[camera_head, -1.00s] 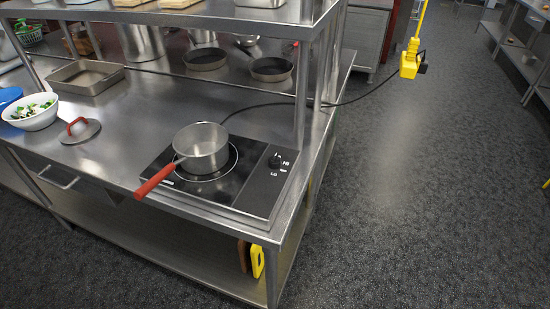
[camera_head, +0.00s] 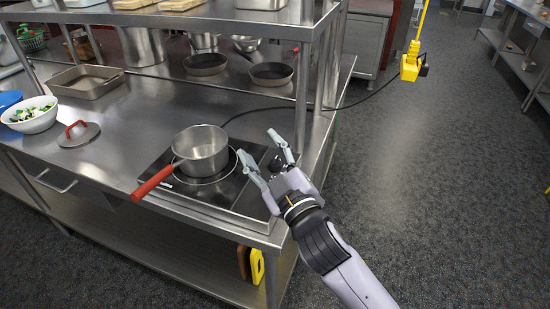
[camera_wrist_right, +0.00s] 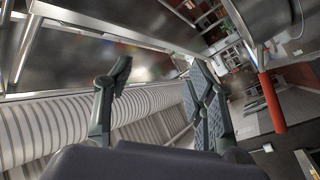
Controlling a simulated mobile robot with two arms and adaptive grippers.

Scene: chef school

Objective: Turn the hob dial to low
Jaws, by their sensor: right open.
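The black hob (camera_head: 222,190) is set on the steel counter near its right front corner. The dark hob dial (camera_head: 276,164) shows partly between the fingers of my right gripper (camera_head: 257,145). Its pointer and markings are mostly hidden, so I cannot tell its setting. The right gripper is open and empty, over the hob's right side; I cannot tell whether it touches the dial. In the right wrist view its two fingers (camera_wrist_right: 160,78) stand apart with nothing between them. A steel saucepan (camera_head: 200,150) with a red handle sits on the hob. My left gripper is not in view.
A lid with a red handle (camera_head: 79,134), a white bowl of salad (camera_head: 30,115) and a baking tray (camera_head: 87,82) are left on the counter. Pans (camera_head: 271,75) stand behind under a shelf. A shelf post (camera_head: 301,100) rises behind the gripper. A black cable crosses the counter.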

